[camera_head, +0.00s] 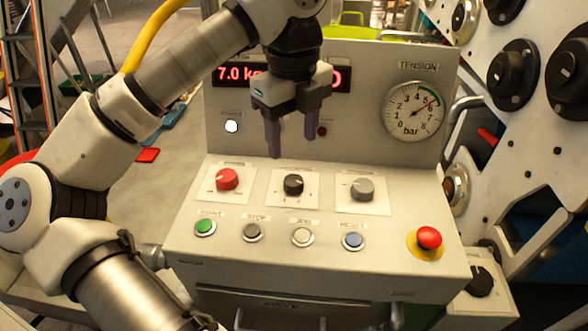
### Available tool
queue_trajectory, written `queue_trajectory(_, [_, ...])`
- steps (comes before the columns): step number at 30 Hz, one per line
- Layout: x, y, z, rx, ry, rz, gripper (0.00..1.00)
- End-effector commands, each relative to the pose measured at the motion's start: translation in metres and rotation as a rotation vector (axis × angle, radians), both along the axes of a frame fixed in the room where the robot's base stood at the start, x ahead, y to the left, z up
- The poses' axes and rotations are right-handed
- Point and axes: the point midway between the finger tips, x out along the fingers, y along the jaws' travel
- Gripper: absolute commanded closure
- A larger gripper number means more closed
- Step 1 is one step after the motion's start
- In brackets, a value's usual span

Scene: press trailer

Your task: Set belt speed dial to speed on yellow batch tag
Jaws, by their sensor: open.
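Three dials sit on the sloped panel: a red knob (227,179) on the left, a black knob (293,184) in the middle and a grey knob (362,188) on the right. Each has a white plate with small markings; the print is too small to tell which is the belt speed dial or how it is set. I cannot make out a yellow batch tag. My gripper (292,146) is open and empty, fingers pointing down, in front of the upright panel and above the black knob in the picture. It touches no dial that I can see.
Below the dials are green (205,227), dark, pale and blue (352,240) buttons, and a red emergency button (429,238) at right. Behind my gripper is a partly hidden red display (240,74), with a tension gauge (415,112) beside it. Black wheels (513,73) crowd the right.

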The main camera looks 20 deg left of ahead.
Motion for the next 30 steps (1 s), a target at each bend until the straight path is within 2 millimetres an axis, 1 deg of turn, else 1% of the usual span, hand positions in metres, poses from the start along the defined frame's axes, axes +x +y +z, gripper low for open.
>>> queue_trajectory(9, [-0.001,-0.001,-0.058,-0.004,0.0,-0.002,0.44])
queue_trajectory(12, [0.0,0.0,-0.073,-0.002,0.0,0.0,0.44])
queue_trajectory(15, [0.0,0.0,-0.082,-0.001,0.0,0.0,0.44])
queue_trajectory(19, [0.0,-0.001,-0.089,-0.002,-0.001,-0.001,0.44])
queue_trajectory(26, [0.0,-0.001,-0.09,-0.001,-0.002,-0.001,0.44])
queue_trajectory(27, [0.0,-0.001,-0.09,-0.001,-0.002,-0.001,0.45])
queue_trajectory(30, [0.0,-0.001,-0.09,-0.001,-0.002,-0.001,0.59])
